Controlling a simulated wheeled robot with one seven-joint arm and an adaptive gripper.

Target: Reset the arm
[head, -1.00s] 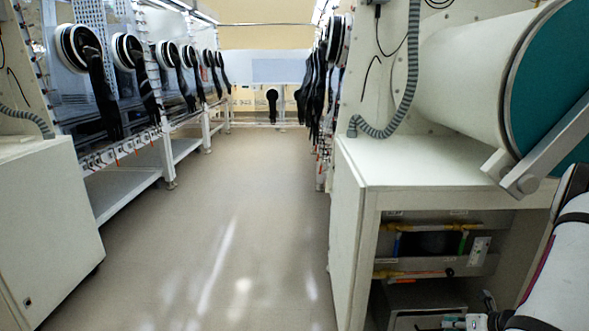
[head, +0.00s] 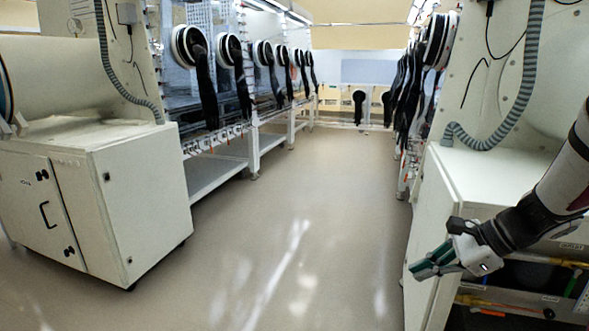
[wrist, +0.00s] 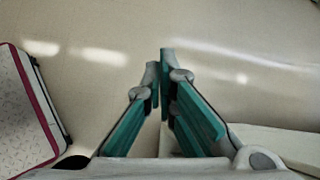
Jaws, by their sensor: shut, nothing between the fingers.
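My gripper (head: 424,270) is at the right of the head view, at the end of my arm, in front of the right-hand white cabinet. Its fingers have green pads and point left and down. In the wrist view my gripper (wrist: 160,62) shows its fingertips close together with nothing between them, above bare floor. My arm comes in from the right edge of the head view.
A white cabinet (head: 432,225) stands close by my gripper on the right. Another white cabinet (head: 135,200) stands at the left. Glovebox rows with black gloves (head: 203,80) line both sides. The floor (head: 290,215) between them is clear.

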